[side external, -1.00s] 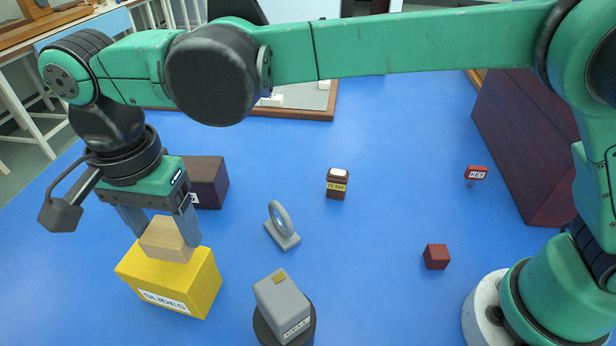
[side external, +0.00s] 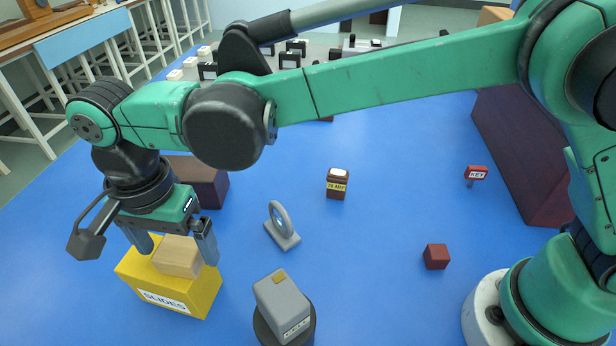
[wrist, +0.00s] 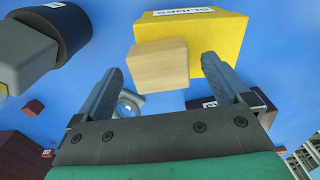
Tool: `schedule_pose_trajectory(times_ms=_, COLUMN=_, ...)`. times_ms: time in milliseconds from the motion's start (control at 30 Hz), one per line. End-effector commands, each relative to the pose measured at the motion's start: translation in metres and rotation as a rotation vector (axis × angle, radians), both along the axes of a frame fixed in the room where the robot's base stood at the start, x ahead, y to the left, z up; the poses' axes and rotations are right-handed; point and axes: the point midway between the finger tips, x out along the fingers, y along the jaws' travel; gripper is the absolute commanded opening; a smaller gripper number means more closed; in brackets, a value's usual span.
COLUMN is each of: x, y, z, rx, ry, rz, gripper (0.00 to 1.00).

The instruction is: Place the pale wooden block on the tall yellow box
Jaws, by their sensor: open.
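The pale wooden block (side external: 177,257) appears to rest on top of the tall yellow box (side external: 207,293), near its front right; any small gap under it cannot be made out. The box bears a SLIDES label. My gripper (side external: 180,256) is open above the box, with a finger to either side of the block. In the wrist view the block (wrist: 160,65) lies between the open fingertips (wrist: 161,66), with visible space beside it, and overlaps the edge of the yellow box (wrist: 222,38).
A dark brown box (side external: 208,182) stands just behind my gripper. A grey ring stand (side external: 283,238) and a grey block on a dark round base (side external: 284,300) stand to the right. A brown jar (side external: 337,184), a red cube (side external: 436,256) and a KEY tag (side external: 476,173) are further right.

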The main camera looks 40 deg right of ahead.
Motion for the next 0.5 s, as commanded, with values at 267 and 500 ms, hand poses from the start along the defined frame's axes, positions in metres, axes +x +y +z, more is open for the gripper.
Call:
schedule_pose_trajectory(times_ms=267, x=0.0, y=0.0, z=0.021, rx=0.0, ry=0.0, rz=0.0, gripper=0.96)
schedule_pose_trajectory(times_ms=500, x=0.0, y=0.0, z=0.071, rx=0.0, ry=0.0, rz=0.0, gripper=0.96)
